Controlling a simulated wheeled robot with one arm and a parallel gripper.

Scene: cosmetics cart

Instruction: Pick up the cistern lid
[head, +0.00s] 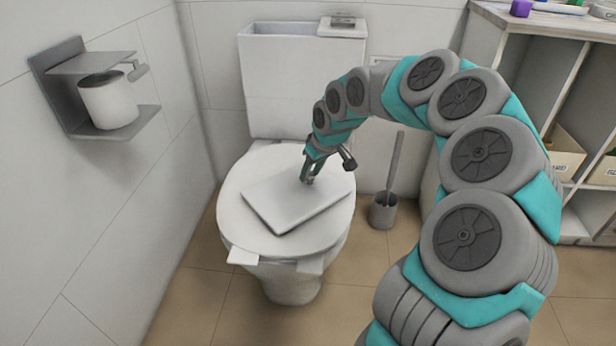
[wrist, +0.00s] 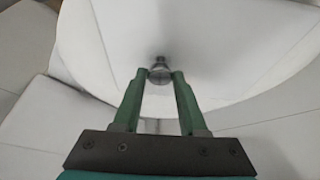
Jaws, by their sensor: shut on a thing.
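The cistern lid (head: 285,205) is a flat white rectangular slab over the closed round toilet seat cover (head: 240,225). I cannot tell whether it rests on the cover or hangs just above it. In the wrist view, the fingertips of my gripper (wrist: 160,77) are closed on a small round metal knob (wrist: 160,73) against a white surface, which looks like the lid. The white cistern (head: 290,85) stands behind, and its top looks open on the left.
A small block with a metal top (head: 342,24) sits at the cistern's right end. A toilet brush holder (head: 383,212) stands on the floor at right. A paper holder (head: 95,90) is on the left wall. Shelves (head: 540,60) stand at the right.

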